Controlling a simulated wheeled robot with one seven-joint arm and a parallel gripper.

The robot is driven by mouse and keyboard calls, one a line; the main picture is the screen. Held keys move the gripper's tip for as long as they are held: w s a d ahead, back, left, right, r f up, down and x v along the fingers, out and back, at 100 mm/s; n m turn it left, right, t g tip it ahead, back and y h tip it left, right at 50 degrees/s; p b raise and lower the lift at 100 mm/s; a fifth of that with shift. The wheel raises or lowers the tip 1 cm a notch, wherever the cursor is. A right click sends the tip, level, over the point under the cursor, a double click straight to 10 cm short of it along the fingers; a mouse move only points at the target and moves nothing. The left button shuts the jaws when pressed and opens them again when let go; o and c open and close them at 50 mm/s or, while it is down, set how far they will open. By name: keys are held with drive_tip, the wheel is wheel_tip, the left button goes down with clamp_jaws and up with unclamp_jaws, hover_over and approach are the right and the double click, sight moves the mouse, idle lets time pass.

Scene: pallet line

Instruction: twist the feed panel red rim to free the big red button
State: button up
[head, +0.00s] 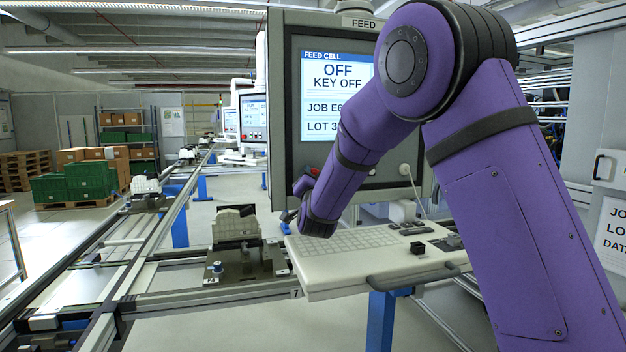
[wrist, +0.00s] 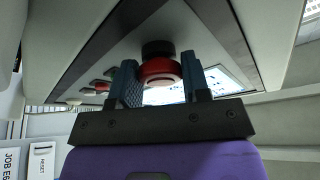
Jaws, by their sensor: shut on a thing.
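The feed panel (head: 283,150) stands in front of me in the head view, its screen (head: 320,85) reading OFF, KEY OFF. In the wrist view the big red button with its red rim (wrist: 160,70) sticks out from the panel face on a dark collar (wrist: 157,48). My gripper (wrist: 160,76) is shut on the red rim, one blue finger on each side of it. In the head view a small red part (head: 314,171) shows beside my arm at the panel's lower edge. My arm hides most of the gripper and the panel's lower middle there.
A keyboard shelf (head: 340,275) with a front handle juts out below the panel, close under my arm. A conveyor line with a fixture (head: 236,225) runs on the left. Pallets and green crates (head: 90,180) stand farther back.

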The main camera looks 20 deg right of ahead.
drive_tip(key=shift+m+g+h, duration=0.4)
drive_tip(key=shift+m+g, duration=0.1)
drive_tip(key=shift+m, duration=1.4)
drive_tip(key=o, duration=0.9)
drive_tip(key=shift+o, duration=0.2)
drive_tip(key=shift+a, duration=0.1)
drive_tip(key=v, duration=1)
drive_tip(key=shift+s, duration=0.35)
drive_tip(key=shift+a+f, duration=0.1)
